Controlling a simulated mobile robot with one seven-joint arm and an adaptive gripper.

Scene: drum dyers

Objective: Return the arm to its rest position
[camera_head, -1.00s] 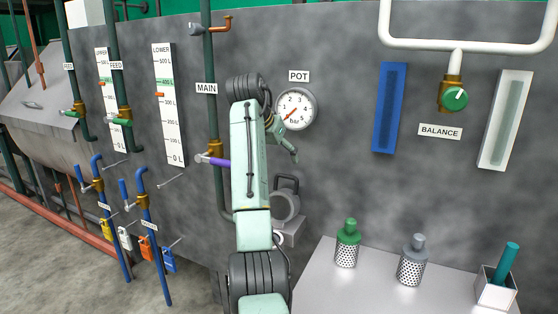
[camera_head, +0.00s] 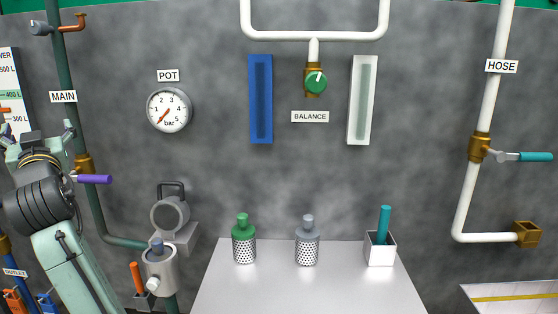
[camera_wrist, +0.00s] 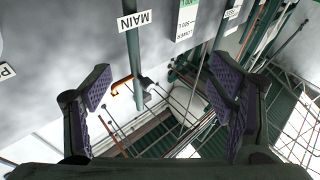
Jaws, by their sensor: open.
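My arm (camera_head: 72,268) stands at the left of the head view, its upper part folded in front of the wall beside the MAIN pipe (camera_head: 66,68). My gripper (camera_wrist: 165,98) is open and empty in the wrist view, with its two purple-padded fingers wide apart. In the wrist view the MAIN label (camera_wrist: 134,20) appears upside down beyond the fingers. In the head view the gripper end is partly hidden by the arm's own links. The MAIN valve's purple handle (camera_head: 95,179) points right, just beside the arm.
A grey pump-like fitting (camera_head: 170,214) and a pot (camera_head: 160,270) stand right of my arm. A bench (camera_head: 300,290) holds a green strainer (camera_head: 243,244), a grey strainer (camera_head: 307,245) and a white box (camera_head: 381,250). The HOSE valve's teal handle (camera_head: 535,157) points right.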

